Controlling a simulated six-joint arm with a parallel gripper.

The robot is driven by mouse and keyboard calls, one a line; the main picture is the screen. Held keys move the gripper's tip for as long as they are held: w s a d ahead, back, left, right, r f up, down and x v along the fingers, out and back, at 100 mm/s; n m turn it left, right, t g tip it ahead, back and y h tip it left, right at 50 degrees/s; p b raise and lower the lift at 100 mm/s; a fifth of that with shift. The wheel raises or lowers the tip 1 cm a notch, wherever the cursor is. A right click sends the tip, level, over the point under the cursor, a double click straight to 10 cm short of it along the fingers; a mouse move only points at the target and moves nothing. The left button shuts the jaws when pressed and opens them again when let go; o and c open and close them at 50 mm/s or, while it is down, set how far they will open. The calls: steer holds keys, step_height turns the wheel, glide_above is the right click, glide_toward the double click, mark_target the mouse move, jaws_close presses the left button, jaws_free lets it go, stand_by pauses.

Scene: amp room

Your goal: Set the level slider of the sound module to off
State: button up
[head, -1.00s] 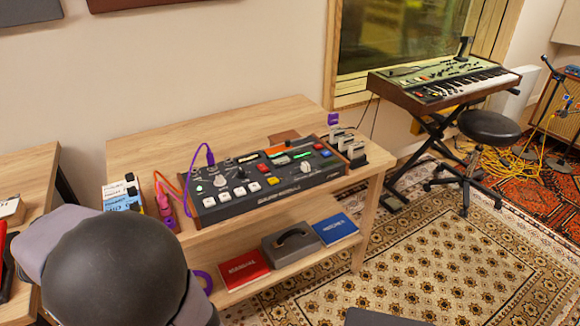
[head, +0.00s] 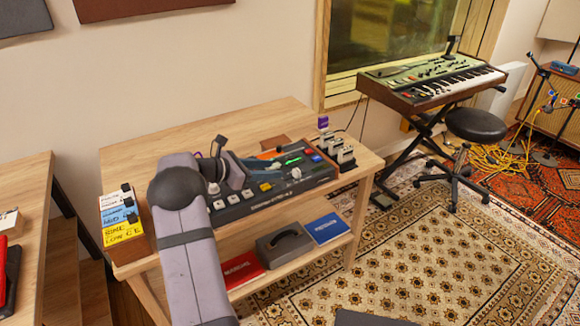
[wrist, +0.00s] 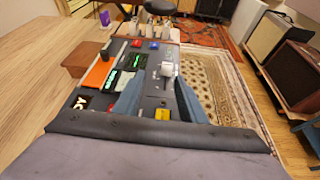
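The sound module (head: 262,207) is a dark box on the wooden table, with coloured buttons, knobs and small green displays. A pale upright cap (head: 296,173) stands on its right half and looks like the level slider. The cap also shows in the wrist view (wrist: 167,70), just beyond my fingertips; its markings are too small to read. My gripper (head: 262,166) is over the module's middle, its blue-grey fingers pointing towards the cap. In the wrist view my gripper (wrist: 158,95) has its fingers apart with nothing between them.
Small pedal-like boxes (head: 346,156) stand at the module's right end. Labelled boxes (head: 122,218) stand at the left table end. The lower shelf holds a red book (head: 241,270), a grey case (head: 284,244) and a blue book (head: 326,228). The table behind the module is mostly clear.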

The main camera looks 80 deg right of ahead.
mark_target(294, 171)
steer(key=shift+s+f+g, duration=0.15)
steer(key=shift+s+g, duration=0.15)
steer(key=shift+s, duration=0.45)
steer(key=shift+p+x, duration=0.35)
steer(key=shift+x, duration=3.25)
steer(key=shift+a+f, duration=0.15)
